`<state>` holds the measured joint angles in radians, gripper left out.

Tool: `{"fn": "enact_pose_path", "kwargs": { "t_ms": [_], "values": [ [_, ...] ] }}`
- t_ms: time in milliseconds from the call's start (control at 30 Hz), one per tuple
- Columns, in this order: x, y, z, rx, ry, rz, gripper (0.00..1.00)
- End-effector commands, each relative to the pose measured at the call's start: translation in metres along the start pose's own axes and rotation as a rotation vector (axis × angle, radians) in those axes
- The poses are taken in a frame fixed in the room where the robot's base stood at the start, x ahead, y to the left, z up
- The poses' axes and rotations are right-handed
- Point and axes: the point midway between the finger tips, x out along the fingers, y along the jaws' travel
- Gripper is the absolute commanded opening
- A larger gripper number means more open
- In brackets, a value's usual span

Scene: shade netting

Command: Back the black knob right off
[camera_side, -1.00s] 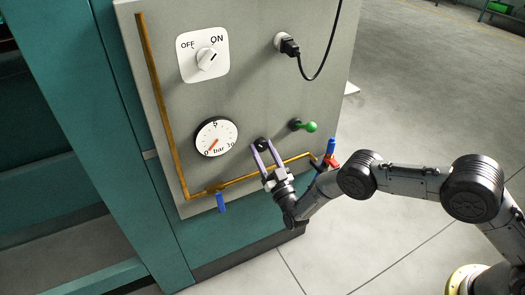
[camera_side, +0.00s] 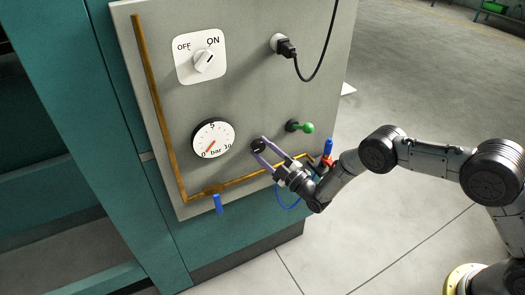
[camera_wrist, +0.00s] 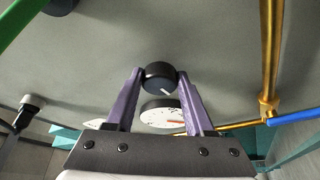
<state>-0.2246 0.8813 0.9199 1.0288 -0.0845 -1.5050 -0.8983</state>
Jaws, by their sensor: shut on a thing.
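The round black knob (camera_side: 258,145) is on the grey panel, right of the pressure gauge. In the wrist view the knob (camera_wrist: 160,72) shows a dark face with a short white mark pointing down and right. My gripper (camera_side: 261,147) has its two purple fingers closed on opposite sides of the knob; the fingers (camera_wrist: 159,80) also flank it in the wrist view. I cannot tell whether the knob is still seated on its stem. The gauge (camera_side: 213,138) has its red needle near the low end of the scale.
A brass pipe (camera_side: 243,180) with blue-handled valves (camera_side: 218,204) runs below. The OFF/ON switch (camera_side: 201,57) and a black plug with cord (camera_side: 287,47) are above. Open floor lies right of the panel.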

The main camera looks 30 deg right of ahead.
Motion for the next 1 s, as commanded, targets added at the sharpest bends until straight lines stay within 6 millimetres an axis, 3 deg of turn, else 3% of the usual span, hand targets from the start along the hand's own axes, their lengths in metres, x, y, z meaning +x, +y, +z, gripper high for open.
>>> {"fn": "enact_pose_path", "kwargs": {
  "t_ms": [500, 1000],
  "values": [
    [0.0004, 0.0053, -0.0007, -0.426, -0.002, -0.178, 0.0],
    [0.0009, 0.0066, -0.0016, -0.632, -0.003, -0.264, 0.0]
  ]
}}
